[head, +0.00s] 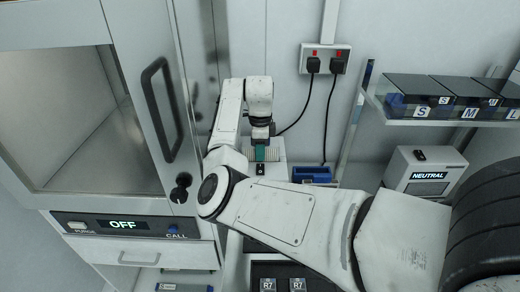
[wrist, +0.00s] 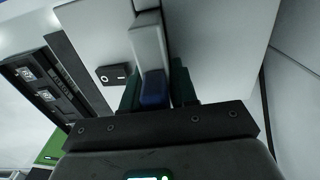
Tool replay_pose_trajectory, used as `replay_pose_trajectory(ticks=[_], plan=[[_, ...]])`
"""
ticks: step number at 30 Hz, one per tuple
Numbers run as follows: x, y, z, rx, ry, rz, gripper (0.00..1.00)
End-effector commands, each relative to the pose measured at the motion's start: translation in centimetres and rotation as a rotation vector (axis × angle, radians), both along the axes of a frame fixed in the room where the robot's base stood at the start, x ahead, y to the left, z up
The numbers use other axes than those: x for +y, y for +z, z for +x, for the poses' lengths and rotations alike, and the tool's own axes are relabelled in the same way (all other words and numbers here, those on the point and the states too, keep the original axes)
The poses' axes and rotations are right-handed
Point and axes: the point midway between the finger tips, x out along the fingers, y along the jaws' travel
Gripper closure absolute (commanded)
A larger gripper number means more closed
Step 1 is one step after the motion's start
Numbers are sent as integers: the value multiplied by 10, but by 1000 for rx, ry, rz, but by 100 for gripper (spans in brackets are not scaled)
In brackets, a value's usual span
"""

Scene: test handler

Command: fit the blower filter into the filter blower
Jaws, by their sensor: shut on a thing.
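My gripper (head: 262,153) is at the back of the bench, over a white box with a small black switch, which I take to be the filter blower (head: 277,171). In the wrist view my gripper (wrist: 155,88) has its dark green fingers shut on the blue end of the blower filter (wrist: 150,50), whose white body points away from me. The filter blower's white face (wrist: 222,50) lies behind it, with the black switch (wrist: 112,73) to the left. The filter's far end lies by a dark gap; I cannot tell whether it is inside. The head view hardly shows the filter.
A blue bin (head: 312,174) stands right of the blower. A white device marked NEUTRAL (head: 427,172) and a shelf of S, M, L boxes (head: 422,92) are at right. A glazed cabinet (head: 140,60) is close at left. A dark R7 tray (head: 283,270) lies in front.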

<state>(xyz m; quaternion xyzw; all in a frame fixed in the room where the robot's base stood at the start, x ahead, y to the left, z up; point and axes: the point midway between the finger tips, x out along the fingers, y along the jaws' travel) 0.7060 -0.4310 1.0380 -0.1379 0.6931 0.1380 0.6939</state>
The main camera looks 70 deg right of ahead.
Motion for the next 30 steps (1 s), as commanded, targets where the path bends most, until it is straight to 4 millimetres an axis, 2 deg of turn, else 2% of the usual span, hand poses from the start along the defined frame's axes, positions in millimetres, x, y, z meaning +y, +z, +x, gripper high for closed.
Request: replay_pose_trajectory(ticks=[11, 12, 18, 21, 30], plan=[[0, -9, 0, 1, 0, 0, 100], [0, -8, 0, 1, 0, 0, 68], [0, -8, 0, 0, 0, 0, 49], [0, -8, 0, 0, 0, 0, 43], [0, -2, 0, -1, 0, -1, 43]])
